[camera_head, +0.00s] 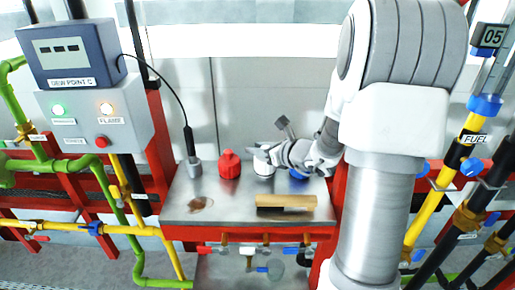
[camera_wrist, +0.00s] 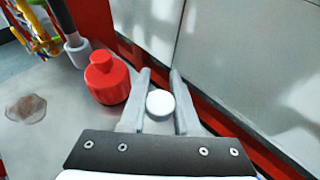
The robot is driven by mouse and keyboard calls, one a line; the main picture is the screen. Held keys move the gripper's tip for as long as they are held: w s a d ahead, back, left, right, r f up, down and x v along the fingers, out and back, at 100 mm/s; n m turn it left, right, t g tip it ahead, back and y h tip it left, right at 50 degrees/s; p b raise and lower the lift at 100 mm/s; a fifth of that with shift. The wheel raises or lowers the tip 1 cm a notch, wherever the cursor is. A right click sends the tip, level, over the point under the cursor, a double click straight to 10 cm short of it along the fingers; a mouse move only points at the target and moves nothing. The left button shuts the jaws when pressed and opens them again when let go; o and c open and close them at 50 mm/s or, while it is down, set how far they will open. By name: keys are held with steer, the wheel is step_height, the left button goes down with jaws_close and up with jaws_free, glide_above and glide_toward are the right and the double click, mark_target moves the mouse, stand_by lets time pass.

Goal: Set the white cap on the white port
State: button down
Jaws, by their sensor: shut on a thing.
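My gripper (camera_wrist: 158,90) is shut on the white cap (camera_wrist: 160,103), a small round white piece between its two fingers in the wrist view. In the head view my gripper (camera_head: 262,153) reaches in from the right, low over the metal bench. A white round piece (camera_head: 263,168) shows right under the fingertips there. I cannot tell how much of it is cap and how much is the white port, or whether the two touch. The port is not separately visible in the wrist view.
A red capped fitting (camera_head: 229,164) stands just left of my gripper, close to one finger in the wrist view (camera_wrist: 105,78). A blue piece (camera_head: 298,175) is partly hidden behind my gripper. A grey probe holder (camera_head: 194,167) and a wooden-backed brush (camera_head: 286,202) are on the bench (camera_head: 230,205).

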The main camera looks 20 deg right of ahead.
steer(key=shift+f+b, duration=0.7)
steer(key=shift+b, duration=0.25)
stand_by(0.5)
steer(key=c, duration=0.9)
jaws_free()
steer(key=p+v, duration=0.3)
steer(key=v, duration=0.8)
steer(key=shift+p, duration=0.35)
steer(key=shift+r, duration=0.1)
